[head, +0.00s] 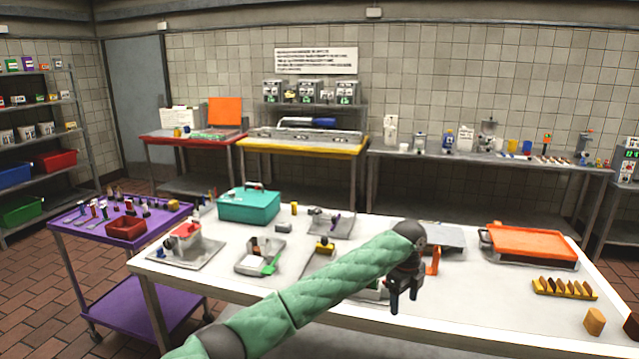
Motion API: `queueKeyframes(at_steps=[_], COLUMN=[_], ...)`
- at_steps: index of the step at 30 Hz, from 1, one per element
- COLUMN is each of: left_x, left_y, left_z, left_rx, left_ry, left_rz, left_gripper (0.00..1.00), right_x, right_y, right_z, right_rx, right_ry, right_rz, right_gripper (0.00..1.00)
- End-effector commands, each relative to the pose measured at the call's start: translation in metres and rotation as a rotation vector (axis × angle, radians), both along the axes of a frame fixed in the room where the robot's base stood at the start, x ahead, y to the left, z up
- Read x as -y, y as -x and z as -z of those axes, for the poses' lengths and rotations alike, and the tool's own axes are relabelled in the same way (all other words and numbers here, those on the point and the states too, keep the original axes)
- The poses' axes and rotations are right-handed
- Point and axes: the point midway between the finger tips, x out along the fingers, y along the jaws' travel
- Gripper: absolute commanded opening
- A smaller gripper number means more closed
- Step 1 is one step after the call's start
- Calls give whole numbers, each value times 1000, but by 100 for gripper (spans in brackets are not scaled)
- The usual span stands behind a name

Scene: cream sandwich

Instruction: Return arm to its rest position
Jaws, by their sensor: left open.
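My left arm, in a green quilted sleeve, reaches in from the bottom left across the white table (460,318). Its dark left gripper (404,300) points down over the front right-middle part of the table. Its fingers are apart and I see nothing held between them. The forearm hides part of the table and some small items behind it. My right gripper is not in view.
On the table stand a teal box (249,204), an orange tray (528,244), a yellow rack (565,289) and several small trays with parts. A purple cart (80,255) is at the left. The table's front edge strip is mostly clear.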

Motion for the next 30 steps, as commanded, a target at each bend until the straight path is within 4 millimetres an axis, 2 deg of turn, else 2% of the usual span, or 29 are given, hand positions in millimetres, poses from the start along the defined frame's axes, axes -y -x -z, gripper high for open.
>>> queueKeyframes(at_steps=[8,11,20,30], left_x=[-1,-4,-21,-58], left_y=[12,18,47,93], left_z=[43,68,158,262], left_rx=[-25,-40,-99,-169], left_ry=[66,99,209,289], left_rz=[-115,-184,-473,-832], left_gripper=[64,64,64,64], right_x=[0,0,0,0], right_y=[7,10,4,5], right_z=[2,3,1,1], right_rx=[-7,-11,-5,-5], right_ry=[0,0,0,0], right_rz=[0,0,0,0], right_gripper=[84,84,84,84])
